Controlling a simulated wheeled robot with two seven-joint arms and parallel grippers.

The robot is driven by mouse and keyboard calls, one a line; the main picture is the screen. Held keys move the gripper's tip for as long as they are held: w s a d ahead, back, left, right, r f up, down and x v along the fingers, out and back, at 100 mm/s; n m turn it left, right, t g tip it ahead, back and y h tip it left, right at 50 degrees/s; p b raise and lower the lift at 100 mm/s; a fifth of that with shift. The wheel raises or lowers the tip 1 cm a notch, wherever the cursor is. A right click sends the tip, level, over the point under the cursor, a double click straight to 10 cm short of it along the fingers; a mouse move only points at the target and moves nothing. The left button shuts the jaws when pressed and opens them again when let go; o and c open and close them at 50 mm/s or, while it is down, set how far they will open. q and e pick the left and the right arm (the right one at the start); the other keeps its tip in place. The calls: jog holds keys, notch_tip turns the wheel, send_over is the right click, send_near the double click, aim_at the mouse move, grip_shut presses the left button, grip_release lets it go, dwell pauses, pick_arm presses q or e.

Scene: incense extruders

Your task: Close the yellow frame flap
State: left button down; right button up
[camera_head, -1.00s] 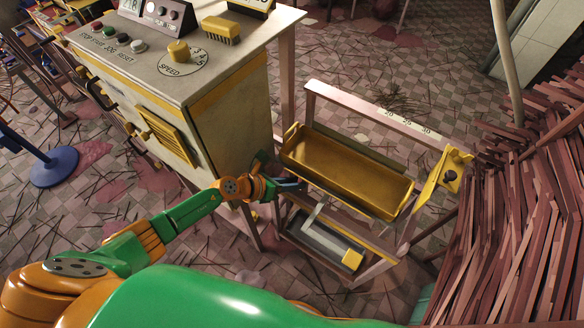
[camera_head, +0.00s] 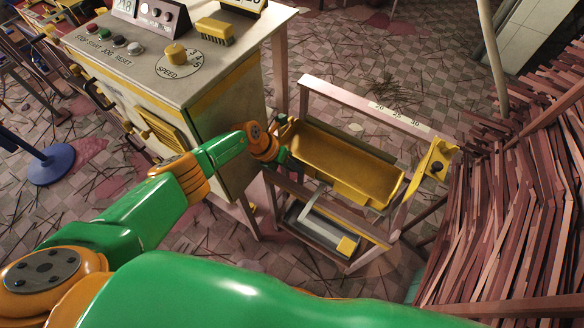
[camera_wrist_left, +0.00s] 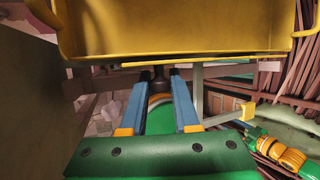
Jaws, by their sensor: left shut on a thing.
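The yellow frame flap (camera_head: 345,160) is a long, shallow, tray-like piece with raised rims, tilted inside the pinkish frame (camera_head: 340,92). In the left wrist view the flap (camera_wrist_left: 180,28) spans the top, just beyond the fingers. My left gripper (camera_head: 284,156) is at the flap's left end in the head view, its fingertips partly hidden. In the wrist view the blue fingers of my left gripper (camera_wrist_left: 159,76) are shut on a small dark knob (camera_wrist_left: 158,82) just below the flap's edge.
A control cabinet (camera_head: 210,110) stands close to the left of the frame. A grey tray with a yellow block (camera_head: 347,245) sits under the flap. A yellow bracket (camera_head: 433,160) is at the frame's right post. Piled reddish sticks (camera_head: 520,210) fill the right side.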

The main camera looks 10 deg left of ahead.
pick_arm(q)
jog(key=shift+s, duration=0.1)
jog(key=c, duration=0.7)
grip_release()
jog(key=shift+d, duration=0.1)
jog(key=shift+o, duration=0.2)
jog(key=p+v, duration=0.5)
jog(key=v, duration=0.2)
